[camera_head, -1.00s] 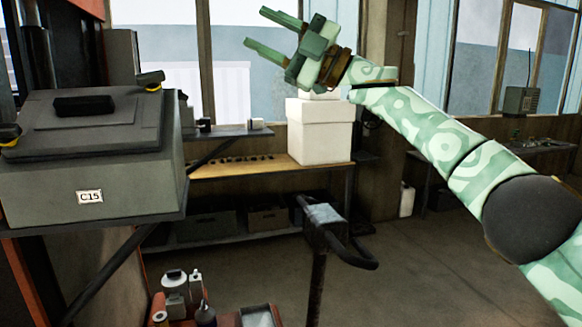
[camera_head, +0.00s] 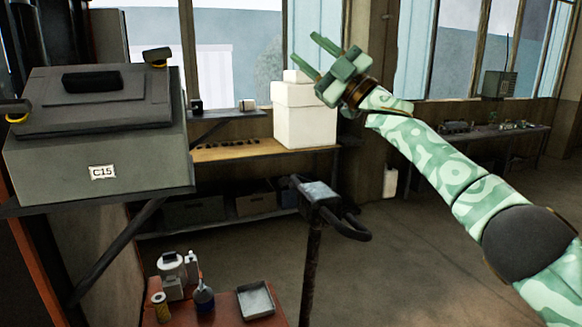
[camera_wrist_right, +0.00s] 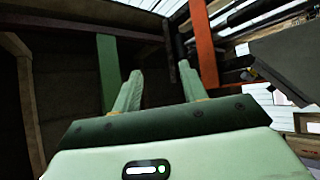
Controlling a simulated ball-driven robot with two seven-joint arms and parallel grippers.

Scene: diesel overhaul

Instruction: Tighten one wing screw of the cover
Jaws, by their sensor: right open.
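A grey box labelled C15 (camera_head: 100,172) stands on a shelf at the left in the head view. Its dark cover (camera_head: 97,105) lies on top, with a black handle (camera_head: 104,79). One dark wing screw with a yellow base (camera_head: 157,57) is at the cover's far right corner. Another wing screw (camera_head: 15,109) is at its near left corner, partly cut by the frame edge. My right gripper (camera_head: 304,48) is open and empty, raised well to the right of the box. The wrist view shows its two fingers (camera_wrist_right: 160,72) apart with nothing between them. My left gripper is out of view.
White boxes (camera_head: 304,113) stand on a wooden bench behind. A dark stand (camera_head: 318,192) rises in the middle. A red cart (camera_head: 222,302) below holds bottles and a metal tray (camera_head: 256,299). Open floor (camera_head: 420,255) lies to the right.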

